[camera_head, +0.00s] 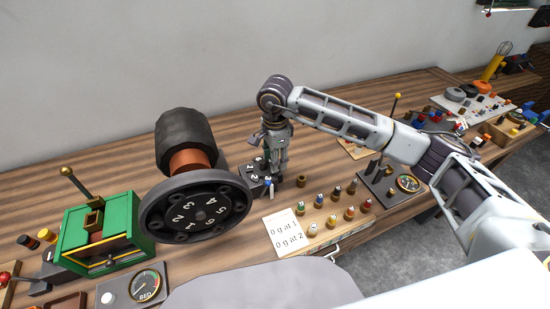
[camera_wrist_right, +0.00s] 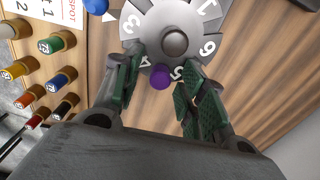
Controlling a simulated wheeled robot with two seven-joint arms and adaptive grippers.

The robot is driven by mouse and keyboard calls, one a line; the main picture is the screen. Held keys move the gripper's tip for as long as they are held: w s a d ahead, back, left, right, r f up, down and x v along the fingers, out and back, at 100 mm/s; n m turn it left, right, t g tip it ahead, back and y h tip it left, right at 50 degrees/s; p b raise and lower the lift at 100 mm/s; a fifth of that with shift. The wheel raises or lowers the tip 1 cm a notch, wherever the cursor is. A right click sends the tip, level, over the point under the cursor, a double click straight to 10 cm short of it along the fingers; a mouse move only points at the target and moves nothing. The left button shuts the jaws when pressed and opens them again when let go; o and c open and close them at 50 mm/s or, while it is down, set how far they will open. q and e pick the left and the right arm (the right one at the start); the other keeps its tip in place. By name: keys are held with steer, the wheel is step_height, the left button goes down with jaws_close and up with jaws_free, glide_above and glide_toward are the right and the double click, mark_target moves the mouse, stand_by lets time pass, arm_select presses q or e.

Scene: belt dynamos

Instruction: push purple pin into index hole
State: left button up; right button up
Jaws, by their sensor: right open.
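The purple pin (camera_wrist_right: 160,76) shows in the right wrist view, at the rim of a grey numbered index wheel (camera_wrist_right: 208,25), near the digits 4 and 5. How deep it sits cannot be told. My right gripper (camera_head: 276,172) points down over the small numbered wheel (camera_head: 256,164) in the head view. In the wrist view its two green-padded fingers (camera_wrist_right: 160,85) are open, one on each side of the purple pin. Neither finger clearly touches it. The gripper hides the pin in the head view. My left gripper is not in view.
A blue peg (camera_head: 268,185) stands beside the wheel. Several numbered coloured pegs (camera_head: 333,219) stand in rows to the right, by a white card (camera_head: 289,233). A large numbered drum wheel (camera_head: 196,209) and a green box (camera_head: 101,230) stand left. Bare table lies behind.

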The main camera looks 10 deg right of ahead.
steer(key=shift+r, duration=0.15)
step_height(320, 180, up, 12)
stand_by(0.7)
stand_by(1.0)
step_height(320, 180, up, 9)
steer(key=p, duration=0.9)
steer(key=shift+r+p, duration=0.45)
steer(key=shift+p, duration=0.15)
steer(key=shift+s+f, duration=0.1)
